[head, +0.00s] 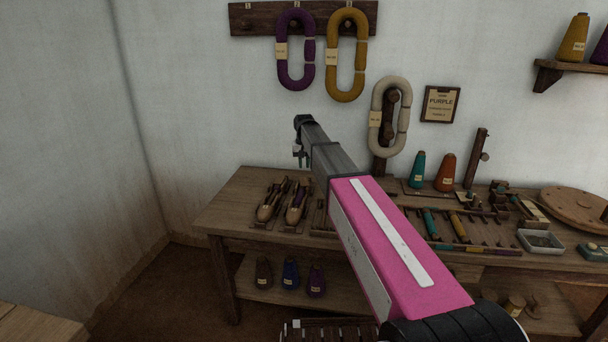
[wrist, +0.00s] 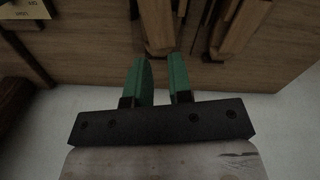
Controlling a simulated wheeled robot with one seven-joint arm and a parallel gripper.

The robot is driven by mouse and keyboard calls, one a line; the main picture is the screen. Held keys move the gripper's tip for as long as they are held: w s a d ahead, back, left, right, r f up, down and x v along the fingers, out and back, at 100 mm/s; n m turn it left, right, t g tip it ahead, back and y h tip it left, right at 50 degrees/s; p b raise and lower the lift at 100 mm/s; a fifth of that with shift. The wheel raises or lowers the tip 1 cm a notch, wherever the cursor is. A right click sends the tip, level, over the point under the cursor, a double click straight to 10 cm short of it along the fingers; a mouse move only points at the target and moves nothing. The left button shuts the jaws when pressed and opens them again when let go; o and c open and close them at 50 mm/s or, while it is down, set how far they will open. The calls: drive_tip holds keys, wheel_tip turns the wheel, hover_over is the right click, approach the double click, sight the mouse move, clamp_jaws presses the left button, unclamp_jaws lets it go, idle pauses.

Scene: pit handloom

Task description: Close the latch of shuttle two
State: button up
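Two wooden boat-shaped shuttles lie side by side at the left end of the bench, a left one (head: 269,203) and a right one (head: 296,205). I cannot read which is shuttle two, and no latch can be made out. My gripper (head: 300,158) hangs above and behind the shuttles in the head view, apart from them. In the wrist view, its two green fingers (wrist: 160,80) stand apart with nothing between them. Wooden shuttle-like pieces (wrist: 155,22) show past the fingertips at the top of that view, cut off by the edge.
The wooden bench (head: 225,212) stands against the white wall. Bobbins in a rack (head: 430,222), teal (head: 417,170) and orange (head: 446,172) cones, and a tray (head: 540,241) lie to the right. Yarn hanks (head: 295,50) hang above. My arm hides the bench's middle.

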sight(304, 184)
drive_tip(key=shift+r, duration=1.65)
drive_tip(key=shift+d, duration=0.1)
clamp_jaws()
drive_tip(key=s+d+f+n+t+y, duration=0.1)
drive_tip(key=s+d+t+y, duration=0.1)
drive_tip(key=s+d+y, duration=0.3)
drive_tip(key=s+d+f+t+y, duration=0.1)
drive_tip(key=s+d+f+t, duration=0.1)
drive_tip(key=d, duration=0.6)
drive_tip(key=x, duration=0.9)
drive_tip(key=shift+w+a+r, duration=0.1)
drive_tip(key=shift+w+a, duration=0.05)
drive_tip(key=shift+w, duration=0.15)
drive_tip(key=a, duration=0.3)
drive_tip(key=shift+s+a, duration=0.1)
drive_tip(key=shift+s, duration=0.05)
drive_tip(key=shift+a, duration=0.5)
